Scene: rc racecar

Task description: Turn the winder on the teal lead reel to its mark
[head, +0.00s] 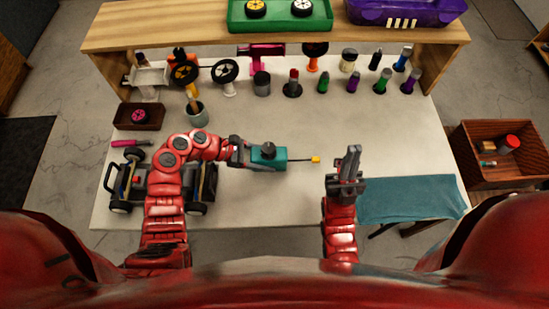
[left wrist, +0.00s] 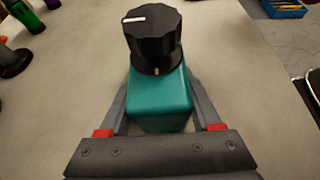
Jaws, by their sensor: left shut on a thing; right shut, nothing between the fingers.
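The teal lead reel (head: 268,156) lies on the worktop, with a yellow-tipped lead (head: 315,160) sticking out to its right. My left gripper (head: 243,152) is shut on the reel's left end; in the left wrist view its fingers flank the teal body (left wrist: 160,100). The black ridged winder (head: 268,148) stands upright on the reel's top. In the left wrist view, the winder (left wrist: 152,42) has a white line toward the left of its top, and a small white mark shows at its base on the near side. My right gripper (head: 350,157) is shut and empty, to the right of the lead.
A racecar chassis (head: 202,190) sits under my left arm. A teal cloth (head: 408,200) lies at the right front. Several bottles and tools stand along the back under a wooden shelf (head: 200,32). The worktop between the reel and the bottles is clear.

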